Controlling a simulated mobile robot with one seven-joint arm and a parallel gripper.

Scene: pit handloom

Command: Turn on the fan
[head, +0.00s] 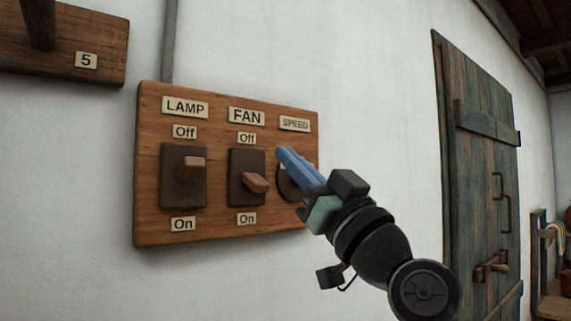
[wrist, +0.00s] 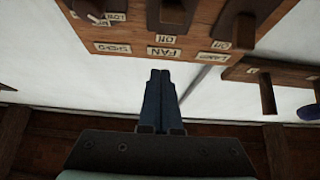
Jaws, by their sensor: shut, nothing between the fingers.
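The wooden switch board (head: 225,235) is on the white wall. Its FAN switch (head: 256,183) has a wooden lever on a dark plate, between an Off label above and an On label below. The lever slants downward, toward On. In the wrist view the board is upside down, with the FAN label (wrist: 163,52) and the fan switch (wrist: 172,14) near the top. My gripper (head: 283,153) is shut and empty. Its blue fingers look to be in front of the board, right of the fan lever, near the SPEED label. They also show in the wrist view (wrist: 160,76), apart from the lever.
The LAMP switch (head: 193,168) is left of the fan switch, its lever tilted up. The round SPEED knob (head: 290,182) is partly hidden by my gripper. Another wooden board (head: 100,40) marked 5 hangs at upper left. A wooden door (head: 475,170) is at right. The wall between is clear.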

